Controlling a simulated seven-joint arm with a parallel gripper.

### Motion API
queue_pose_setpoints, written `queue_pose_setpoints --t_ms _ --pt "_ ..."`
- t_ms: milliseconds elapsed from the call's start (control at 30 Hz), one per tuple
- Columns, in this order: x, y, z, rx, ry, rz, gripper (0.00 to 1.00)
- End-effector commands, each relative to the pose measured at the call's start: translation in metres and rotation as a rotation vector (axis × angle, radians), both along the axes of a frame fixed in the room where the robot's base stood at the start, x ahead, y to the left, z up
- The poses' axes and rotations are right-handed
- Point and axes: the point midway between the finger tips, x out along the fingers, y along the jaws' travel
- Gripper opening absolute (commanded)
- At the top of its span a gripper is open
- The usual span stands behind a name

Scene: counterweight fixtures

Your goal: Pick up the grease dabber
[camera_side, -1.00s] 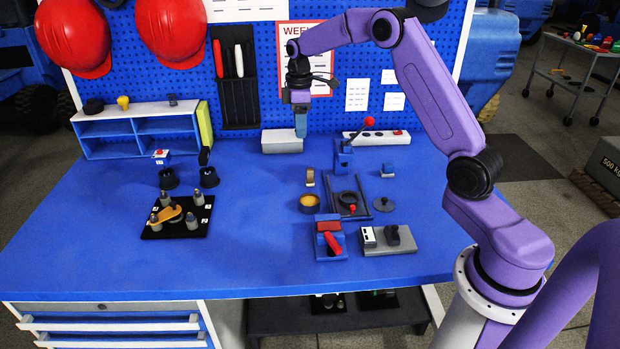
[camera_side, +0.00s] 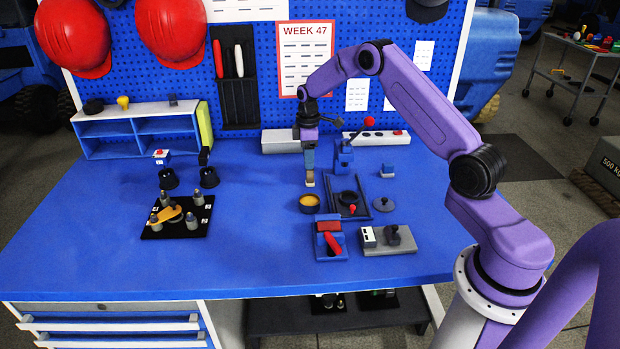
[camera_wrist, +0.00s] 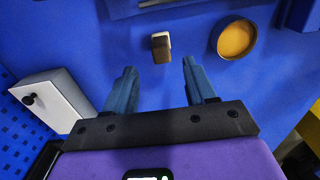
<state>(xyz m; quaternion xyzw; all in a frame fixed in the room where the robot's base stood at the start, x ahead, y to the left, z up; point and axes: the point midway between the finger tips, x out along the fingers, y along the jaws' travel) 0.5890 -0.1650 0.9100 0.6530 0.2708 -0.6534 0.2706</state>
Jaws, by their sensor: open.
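A small block-like piece with a pale tan face and dark sides, probably the grease dabber (camera_wrist: 161,48), stands on the blue bench in the wrist view. In the side view its pale lower part (camera_side: 310,184) shows just under my gripper (camera_side: 310,171), beside the round tin of yellow-brown grease (camera_side: 309,204). In the wrist view my gripper (camera_wrist: 159,66) has its two blue fingers spread wide. The dabber lies just beyond the fingertips, roughly centred between them, with nothing gripped. The tin (camera_wrist: 236,39) is to its right. Finger height above the bench is hard to tell.
A white box with a black knob (camera_wrist: 50,100) is left of my fingers in the wrist view. A blue lever fixture with a red knob (camera_side: 344,157) and a dark framed tray (camera_side: 364,212) stand close to the right. The bench's left-middle (camera_side: 255,230) is clear.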

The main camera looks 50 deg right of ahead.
Motion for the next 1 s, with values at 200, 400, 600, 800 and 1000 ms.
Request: queue_pose_setpoints --t_ms 200,400,600,800,1000 --pt "-0.002 0.0 -0.013 0.0 0.0 -0.001 0.55" --pt "-0.007 -0.002 -0.041 0.0 0.001 -0.001 0.55" --pt "-0.006 -0.001 -0.057 -0.001 -0.001 0.0 0.55" --pt "-0.005 -0.001 -0.058 -0.001 -0.001 0.0 0.55" --pt "-0.006 -0.001 -0.057 -0.001 -0.001 -0.001 0.0"
